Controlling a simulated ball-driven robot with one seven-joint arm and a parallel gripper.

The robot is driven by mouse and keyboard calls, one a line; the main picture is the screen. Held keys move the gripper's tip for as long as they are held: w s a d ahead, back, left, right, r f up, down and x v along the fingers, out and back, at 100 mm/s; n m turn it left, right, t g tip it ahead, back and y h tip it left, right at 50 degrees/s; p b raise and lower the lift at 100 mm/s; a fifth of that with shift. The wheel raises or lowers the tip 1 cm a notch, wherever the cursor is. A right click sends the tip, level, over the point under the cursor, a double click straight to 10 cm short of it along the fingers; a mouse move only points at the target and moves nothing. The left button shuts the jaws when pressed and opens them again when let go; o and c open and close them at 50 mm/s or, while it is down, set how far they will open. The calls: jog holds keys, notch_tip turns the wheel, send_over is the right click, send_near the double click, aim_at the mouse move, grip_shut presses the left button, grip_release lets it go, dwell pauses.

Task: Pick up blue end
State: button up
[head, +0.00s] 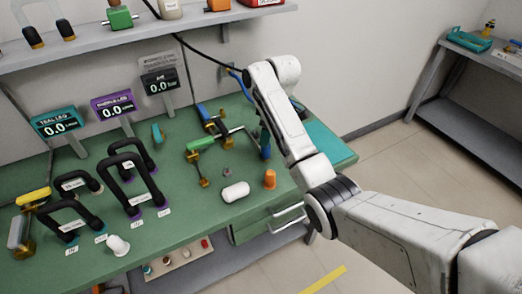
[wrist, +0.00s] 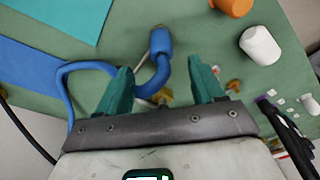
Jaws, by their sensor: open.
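The blue end (wrist: 161,43) is a thick blue cylinder on a curved blue hose, with a metal tip pointing away from my gripper. In the wrist view it lies just beyond and between the fingertips of my gripper (wrist: 160,65). The teal fingers are spread apart and hold nothing. The blue hose (wrist: 85,68) loops to the left and passes behind the left finger. In the head view the blue end (head: 266,151) shows low beside my arm over the green bench, and my gripper is mostly hidden behind the arm.
Black handled frames (head: 130,180) and displays (head: 57,122) are at left. A teal sheet (head: 325,143) lies at the right end.

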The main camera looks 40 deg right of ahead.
aim_at(265, 149)
jog(key=f, duration=0.2)
jog(key=shift+w+a+f, duration=0.1)
jog(key=shift+w+f, duration=0.15)
jog(key=shift+f, duration=0.1)
jog(key=shift+w+a+f+p, duration=0.1)
jog(key=shift+a+f+p, duration=0.1)
jog(key=shift+f, duration=1.15)
jog(key=shift+a+f+p, duration=0.1)
jog(key=shift+f+p, duration=0.05)
jog(key=shift+f, duration=1.15)
jog(key=shift+c, duration=0.3)
jog(key=c, duration=1.1)
